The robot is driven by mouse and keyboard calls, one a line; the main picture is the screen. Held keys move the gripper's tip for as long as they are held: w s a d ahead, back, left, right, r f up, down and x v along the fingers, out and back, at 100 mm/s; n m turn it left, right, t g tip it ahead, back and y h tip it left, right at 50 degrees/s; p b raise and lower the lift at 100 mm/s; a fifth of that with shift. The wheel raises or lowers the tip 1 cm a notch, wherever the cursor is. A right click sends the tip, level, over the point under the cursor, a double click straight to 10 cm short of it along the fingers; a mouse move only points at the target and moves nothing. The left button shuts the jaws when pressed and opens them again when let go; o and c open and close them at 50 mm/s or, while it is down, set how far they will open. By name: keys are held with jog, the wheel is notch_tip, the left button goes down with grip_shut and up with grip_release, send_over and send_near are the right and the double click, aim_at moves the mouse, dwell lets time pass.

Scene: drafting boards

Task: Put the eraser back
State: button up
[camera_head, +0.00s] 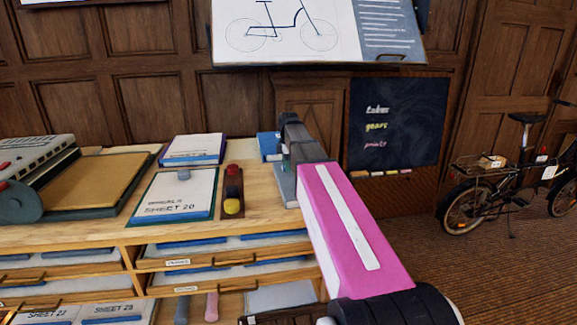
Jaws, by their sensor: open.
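A small grey block (184,174), which may be the eraser, lies on the pad marked "SHEET 20" (165,204) on the cabinet top. To the right of the pad is a narrow dark wooden holder (231,184) with a red piece at the back and a yellow piece at the front. My gripper (285,172) is over the right end of the cabinet top, right of the holder and apart from the grey block. It is open, and I see nothing held in it. My pink arm link hides the cabinet's right end.
A grey machine (35,155) and a brown board (95,185) fill the left of the cabinet top (70,236). A stack of pads (194,149) and a blue item (268,145) stand at the back. A chalkboard (400,120) and a bicycle (500,180) are at right.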

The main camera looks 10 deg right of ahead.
notch_tip(320, 180, up, 12)
jog(key=shift+f, duration=0.15)
dwell(0.3)
